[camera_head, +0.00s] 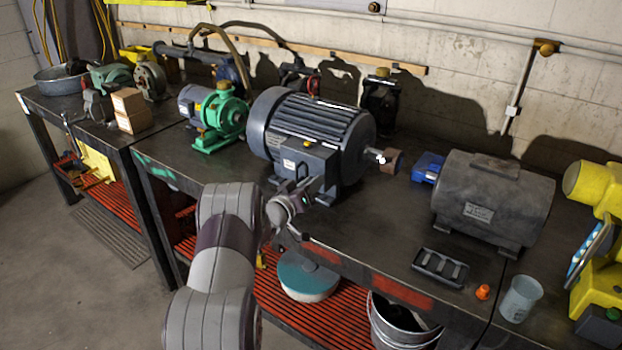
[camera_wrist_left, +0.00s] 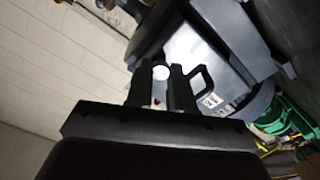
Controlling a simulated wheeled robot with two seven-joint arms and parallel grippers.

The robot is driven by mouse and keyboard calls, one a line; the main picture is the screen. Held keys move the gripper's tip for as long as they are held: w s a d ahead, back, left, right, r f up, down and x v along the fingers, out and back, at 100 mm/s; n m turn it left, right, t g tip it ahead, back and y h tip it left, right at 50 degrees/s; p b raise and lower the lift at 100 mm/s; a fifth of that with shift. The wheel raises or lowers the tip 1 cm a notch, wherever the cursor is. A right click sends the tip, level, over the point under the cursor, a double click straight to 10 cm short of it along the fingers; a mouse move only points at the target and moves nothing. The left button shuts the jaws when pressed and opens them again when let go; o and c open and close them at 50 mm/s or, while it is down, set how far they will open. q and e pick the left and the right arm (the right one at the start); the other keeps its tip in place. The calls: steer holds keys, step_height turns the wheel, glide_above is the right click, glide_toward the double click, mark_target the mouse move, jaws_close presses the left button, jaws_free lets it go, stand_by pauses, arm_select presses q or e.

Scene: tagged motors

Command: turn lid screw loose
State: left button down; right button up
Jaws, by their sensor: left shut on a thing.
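The large dark blue-grey motor (camera_head: 315,125) stands on the dark workbench. Its box with a lid (camera_head: 308,160) faces the bench's front and bears a small yellow and white label. In the left wrist view the box's pale lid (camera_wrist_left: 203,58) fills the middle right. My left gripper (camera_head: 306,188) is at the lower front of the box. In the wrist view its fingers (camera_wrist_left: 163,82) are shut on a small, pale round thing at the lid, apparently the lid screw (camera_wrist_left: 160,72). The head view hides the screw. My right gripper is out of view.
A green pump (camera_head: 216,120) stands left of the motor, and a dark grey motor (camera_head: 492,200) stands to the right. Bare bench lies right of the box.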

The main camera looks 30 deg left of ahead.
arm_select(q)
steer(key=shift+w+r+n+p, duration=0.15)
steer(key=shift+n+p, duration=0.85)
steer(key=shift+n, duration=1.25)
steer(key=shift+s+r+n+p, duration=0.15)
steer(key=shift+n+p, duration=0.8)
steer(key=shift+n, duration=1.3)
steer(key=shift+w, duration=0.1)
steer(key=c, duration=1)
jaws_free()
steer(key=shift+f, duration=0.1)
steer(key=s, duration=0.4)
steer(key=s+b, duration=0.1)
steer(key=s, duration=0.3)
steer(key=s+a+b, duration=0.1)
steer(key=s, duration=0.3)
steer(key=shift+s+f, duration=0.15)
steer(key=shift+s, duration=0.05)
